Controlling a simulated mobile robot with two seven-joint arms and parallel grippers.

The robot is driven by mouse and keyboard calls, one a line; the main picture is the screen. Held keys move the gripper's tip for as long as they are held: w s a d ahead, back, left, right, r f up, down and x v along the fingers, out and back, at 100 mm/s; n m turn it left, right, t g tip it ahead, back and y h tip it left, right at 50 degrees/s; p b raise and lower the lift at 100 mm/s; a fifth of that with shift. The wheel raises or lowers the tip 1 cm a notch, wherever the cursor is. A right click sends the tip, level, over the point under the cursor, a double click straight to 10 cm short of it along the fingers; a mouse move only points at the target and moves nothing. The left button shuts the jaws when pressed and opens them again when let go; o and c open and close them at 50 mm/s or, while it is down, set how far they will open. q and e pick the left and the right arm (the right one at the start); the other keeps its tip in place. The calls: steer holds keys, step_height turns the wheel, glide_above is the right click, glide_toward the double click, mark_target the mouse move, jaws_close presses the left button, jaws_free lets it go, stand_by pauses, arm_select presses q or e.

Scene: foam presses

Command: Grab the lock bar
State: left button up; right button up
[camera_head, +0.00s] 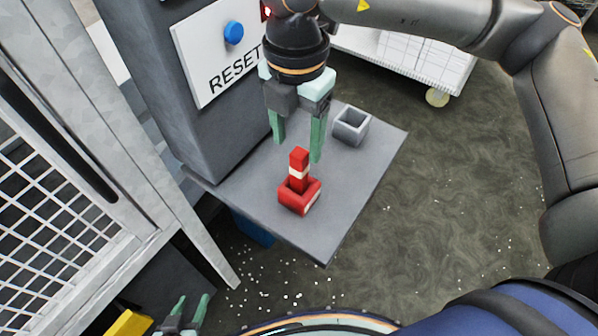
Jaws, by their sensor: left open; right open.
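The lock bar (299,165) is a red upright bar with a white band. It stands in a red square holder (307,199) on a grey shelf (349,194). My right gripper (296,150), with green fingers, points down just above and behind the bar. I cannot tell the exact gap between the fingers and the bar. My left gripper (190,306) is low at the bottom left, away from the shelf, with its fingers apart and empty.
An empty grey square holder (352,126) sits at the shelf's back right. A grey cabinet with a RESET sign (219,62) and blue button (233,32) rises behind the shelf. A metal mesh door (62,215) stands at left. A white cart (411,62) is behind.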

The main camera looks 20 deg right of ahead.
mark_target(299, 153)
step_height(299, 153, down, 4)
steer(key=shift+s+d+f+p, duration=0.1)
steer(key=shift+d+p, duration=0.05)
steer(key=shift+p, duration=0.15)
steer(key=shift+c, duration=0.3)
jaws_close()
stand_by(1.0)
